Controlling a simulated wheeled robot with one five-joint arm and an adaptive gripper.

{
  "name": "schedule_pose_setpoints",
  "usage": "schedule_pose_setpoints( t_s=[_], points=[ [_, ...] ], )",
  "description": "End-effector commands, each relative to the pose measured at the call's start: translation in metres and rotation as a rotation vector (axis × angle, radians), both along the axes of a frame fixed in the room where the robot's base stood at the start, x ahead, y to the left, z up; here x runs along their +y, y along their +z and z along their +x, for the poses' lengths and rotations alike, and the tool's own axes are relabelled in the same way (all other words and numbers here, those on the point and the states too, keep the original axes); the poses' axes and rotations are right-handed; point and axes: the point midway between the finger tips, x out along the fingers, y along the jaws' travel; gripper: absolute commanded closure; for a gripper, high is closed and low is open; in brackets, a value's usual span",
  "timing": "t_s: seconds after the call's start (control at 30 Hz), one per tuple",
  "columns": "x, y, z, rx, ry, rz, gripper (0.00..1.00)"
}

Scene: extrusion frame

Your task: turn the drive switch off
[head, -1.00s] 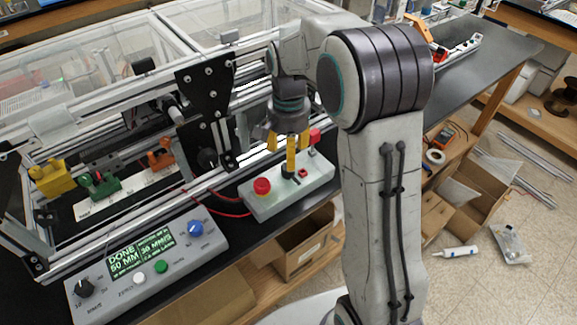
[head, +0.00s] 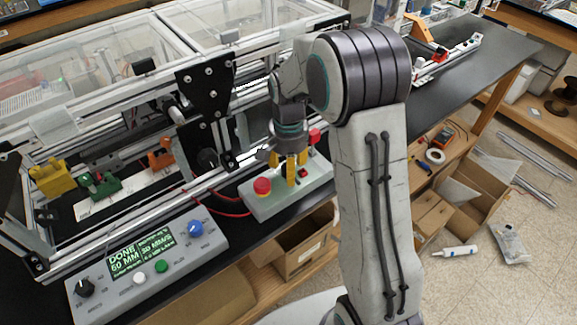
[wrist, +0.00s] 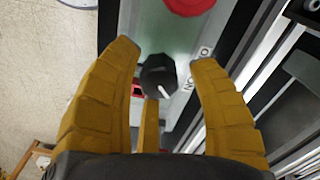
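My gripper (head: 291,177) points down over the box and hides the knob in the head view. In the wrist view my yellow fingers (wrist: 164,54) are spread on either side of the knob, with gaps. They hold nothing.
The red mushroom button also shows close ahead of the fingers in the wrist view (wrist: 190,4). A second panel (head: 150,262) with a display and knobs lies at the front left. The aluminium extrusion frame (head: 185,183) runs close behind the box.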

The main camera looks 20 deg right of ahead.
Motion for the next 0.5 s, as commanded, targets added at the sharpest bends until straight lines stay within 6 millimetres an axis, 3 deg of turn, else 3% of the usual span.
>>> schedule_pose_setpoints(
  t_s=[0.5],
  points=[
    [0.0,0.0003,0.0006,-0.002,0.0,-0.001,0.94]
  ],
)
